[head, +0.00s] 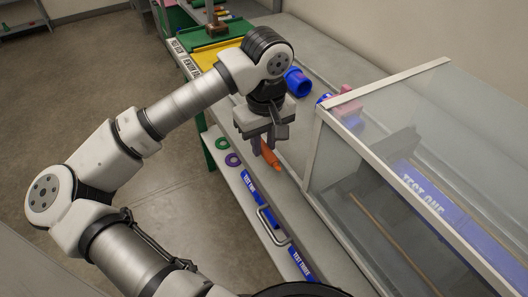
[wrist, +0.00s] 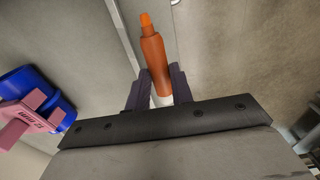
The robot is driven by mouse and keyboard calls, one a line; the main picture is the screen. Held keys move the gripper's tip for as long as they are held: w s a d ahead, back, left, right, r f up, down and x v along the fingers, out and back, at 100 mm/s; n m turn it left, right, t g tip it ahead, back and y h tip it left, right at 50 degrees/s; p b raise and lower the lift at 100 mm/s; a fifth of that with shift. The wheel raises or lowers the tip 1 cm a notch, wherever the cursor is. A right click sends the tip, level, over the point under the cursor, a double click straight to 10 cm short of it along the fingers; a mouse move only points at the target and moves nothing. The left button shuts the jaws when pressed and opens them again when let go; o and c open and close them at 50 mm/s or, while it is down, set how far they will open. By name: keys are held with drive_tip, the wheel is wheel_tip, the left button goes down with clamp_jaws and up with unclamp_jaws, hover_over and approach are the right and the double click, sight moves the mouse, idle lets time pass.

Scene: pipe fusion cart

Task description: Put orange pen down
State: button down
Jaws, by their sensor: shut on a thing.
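The orange pen (head: 269,155) is between the fingers of my gripper (head: 262,143) in the head view, above the grey cart top near its front edge. In the wrist view the pen (wrist: 155,60) has an orange body and tip and a white lower end. My gripper (wrist: 158,90) is shut on it near that white end. The pen's tip points away from the gripper. I cannot tell whether the pen touches the surface below.
A glass-walled case (head: 420,150) stands close on the right. A blue cylinder (head: 298,82) is behind the gripper; a pink piece (wrist: 35,120) shows beside blue in the wrist view. Purple (head: 233,159) and green (head: 222,143) rings are on the cart's front side. Bare cart top (head: 300,130) lies right of the gripper.

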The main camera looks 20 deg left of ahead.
sight(264, 147)
drive_tip(key=shift+f+p, duration=0.3)
drive_tip(key=shift+f, duration=1.9)
drive_tip(key=shift+f+b, duration=0.2)
drive_tip(key=shift+b, duration=0.1)
drive_tip(key=c, duration=1.5)
unclamp_jaws()
drive_tip(key=shift+r, duration=0.1)
drive_tip(key=shift+r, duration=0.1)
drive_tip(key=shift+r+p, duration=0.2)
drive_tip(key=shift+p, duration=0.25)
drive_tip(key=r+b, duration=0.1)
drive_tip(key=r, duration=0.5)
drive_tip(key=r+b, duration=0.1)
drive_tip(key=r, duration=0.4)
drive_tip(key=shift+s+d+r+b, duration=0.2)
drive_tip(key=shift+r+b, duration=0.15)
drive_tip(key=shift+s, duration=0.1)
